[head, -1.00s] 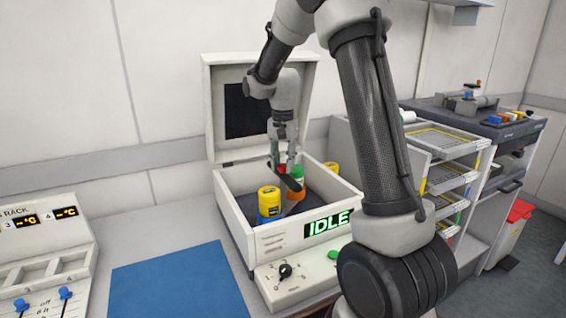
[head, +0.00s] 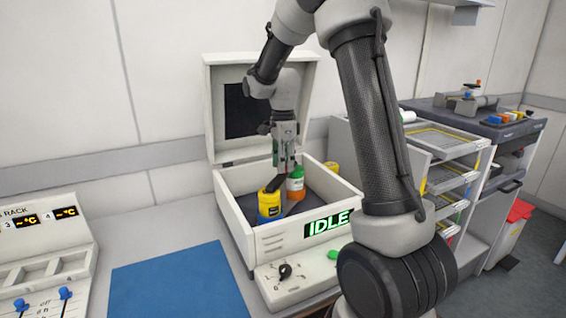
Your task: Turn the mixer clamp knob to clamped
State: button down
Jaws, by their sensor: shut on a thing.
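The mixer (head: 240,213) is an open white box with its lid raised and a green IDLE display. Inside stand a yellow-lidded jar with a blue base (head: 270,209), a green-capped orange bottle (head: 297,186) and another yellow-lidded container (head: 331,168), mostly hidden. My gripper (head: 286,166) points down into the box, just left of the green cap, and is shut on what appears to be the clamp knob. A dark bar (head: 275,184) below it slants down-left toward the yellow lid. The knob's grip and its marks are hidden by my gripper.
The mixer's front panel has a small black knob (head: 285,271) and a green button (head: 333,254). A blue mat (head: 180,284) lies left of it, beside a rack with temperature displays (head: 40,217). A shelf unit (head: 450,178) stands on the right.

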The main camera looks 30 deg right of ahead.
jog(key=shift+m, duration=0.7)
jog(key=c, duration=1)
grip_release()
jog(key=shift+r, duration=0.1)
notch_tip(320, 180, up, 12)
